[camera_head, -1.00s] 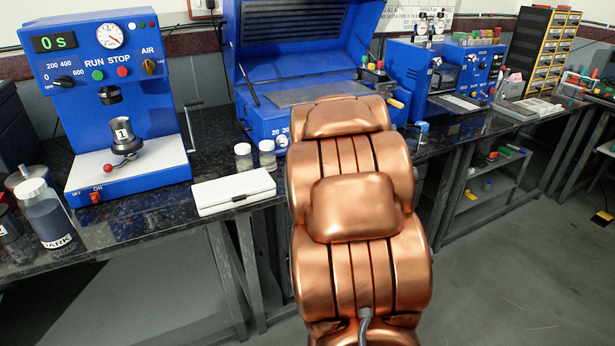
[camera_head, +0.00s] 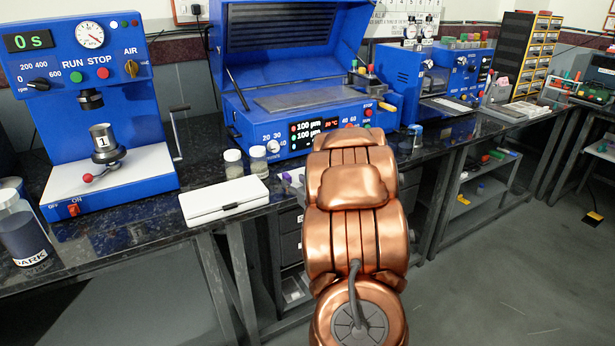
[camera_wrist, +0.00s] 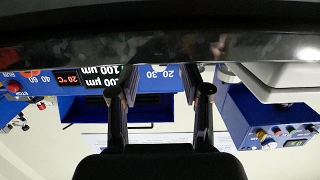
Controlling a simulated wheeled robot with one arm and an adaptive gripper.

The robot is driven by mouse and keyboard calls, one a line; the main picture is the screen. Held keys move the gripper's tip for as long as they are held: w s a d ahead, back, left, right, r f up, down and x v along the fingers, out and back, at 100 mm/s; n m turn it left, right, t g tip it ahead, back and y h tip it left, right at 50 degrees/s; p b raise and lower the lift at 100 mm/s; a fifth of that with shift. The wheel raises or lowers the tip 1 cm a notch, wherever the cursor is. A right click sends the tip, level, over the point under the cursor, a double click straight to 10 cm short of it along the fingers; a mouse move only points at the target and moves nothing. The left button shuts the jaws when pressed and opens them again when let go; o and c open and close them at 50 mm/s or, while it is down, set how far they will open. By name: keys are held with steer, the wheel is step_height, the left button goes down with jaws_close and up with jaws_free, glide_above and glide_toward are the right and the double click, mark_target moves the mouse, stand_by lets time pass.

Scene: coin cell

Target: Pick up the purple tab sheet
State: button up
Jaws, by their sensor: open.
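No sheet that I can clearly identify as the purple tab sheet shows. A small purplish patch (camera_head: 288,179) sits on the counter beside my arm in the head view, partly hidden and too small to identify. My gripper (camera_wrist: 160,92) shows in the wrist view with two dark fingers apart and nothing between them. In that upside-down view it faces the blue coating machine with its display. In the head view my copper arm hides the gripper.
A white case (camera_head: 225,200) lies on the dark counter (camera_head: 120,225), left of my arm. Two small jars (camera_head: 246,162) stand behind it. The blue coating machine (camera_head: 290,120) is behind my arm, and a blue press (camera_head: 90,110) stands at left.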

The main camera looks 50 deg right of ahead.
mark_target(289, 177)
steer(key=shift+x, duration=2.25)
steer(key=shift+r, duration=0.1)
steer(key=shift+c, duration=0.4)
jaws_close()
